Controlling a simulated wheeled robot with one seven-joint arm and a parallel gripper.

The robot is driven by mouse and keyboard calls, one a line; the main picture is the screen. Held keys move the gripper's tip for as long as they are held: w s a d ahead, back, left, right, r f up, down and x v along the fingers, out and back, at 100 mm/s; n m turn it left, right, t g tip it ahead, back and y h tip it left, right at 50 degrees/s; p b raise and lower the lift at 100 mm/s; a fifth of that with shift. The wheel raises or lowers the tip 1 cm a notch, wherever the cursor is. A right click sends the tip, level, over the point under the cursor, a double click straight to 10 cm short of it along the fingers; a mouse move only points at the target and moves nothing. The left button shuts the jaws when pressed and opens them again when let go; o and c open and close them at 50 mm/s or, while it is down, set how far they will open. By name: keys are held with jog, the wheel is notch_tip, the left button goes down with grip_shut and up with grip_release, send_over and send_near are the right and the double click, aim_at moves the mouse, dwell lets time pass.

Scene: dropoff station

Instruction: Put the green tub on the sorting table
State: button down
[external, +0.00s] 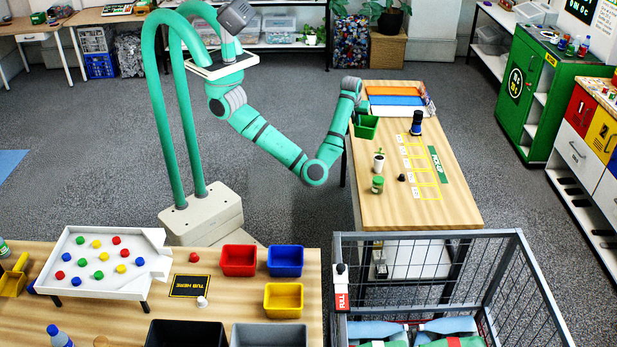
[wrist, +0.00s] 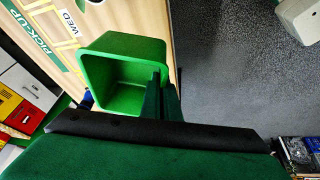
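The green tub (external: 367,127) is at the left edge of the pick-up table (external: 385,205), beside my gripper (external: 356,117). In the wrist view the open-topped tub (wrist: 100,75) shows its inside. My gripper's fingers (wrist: 163,97) straddle the tub's near right wall, one inside and one outside, and look shut on it. I cannot tell whether the tub's base touches the table. The sorting table (external: 235,330) is at the lower left and bears a black mat marked "TUB HERE" (external: 190,286).
Red (external: 239,261), blue (external: 286,261) and yellow (external: 284,300) tubs stand right of the mat. A white tray of coloured balls (external: 75,285) is on its left, and a small white object (external: 202,302) at its corner. A wire cart (external: 500,270) stands at the right.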

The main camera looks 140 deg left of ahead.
jog(key=w+d+m+t+h, duration=0.4)
jog(key=w+d+m+t, duration=0.2)
jog(key=w+d+m, duration=1.8)
jog(key=w+d+m+g+h, duration=0.25)
jog(key=d+m, duration=0.45)
jog(key=d, duration=1.3)
jog(key=w+d+m+g+h, duration=0.25)
jog(key=d+m, duration=0.45)
jog(key=d, duration=1.2)
jog(key=s+d+r+m+g+y, duration=0.15)
jog(key=s+d+m, duration=0.4)
jog(key=d, duration=0.55)
jog(key=s+d+r+m+g, duration=0.15)
jog(key=s+d+m, duration=0.45)
jog(key=d, duration=0.6)
jog(key=shift+m, duration=0.45)
jog(key=w+d+f, duration=0.2)
jog(key=w+f, duration=0.1)
jog(key=w, duration=0.1)
jog(key=w+d+f, duration=0.2)
jog(key=w+f, duration=0.1)
jog(key=w, duration=0.1)
jog(key=w+d+f, duration=0.3)
jog(key=w+f, duration=0.1)
jog(key=shift+w+d+f, duration=0.3)
jog(key=shift+d+f, duration=0.05)
jog(key=shift+f, duration=1.7)
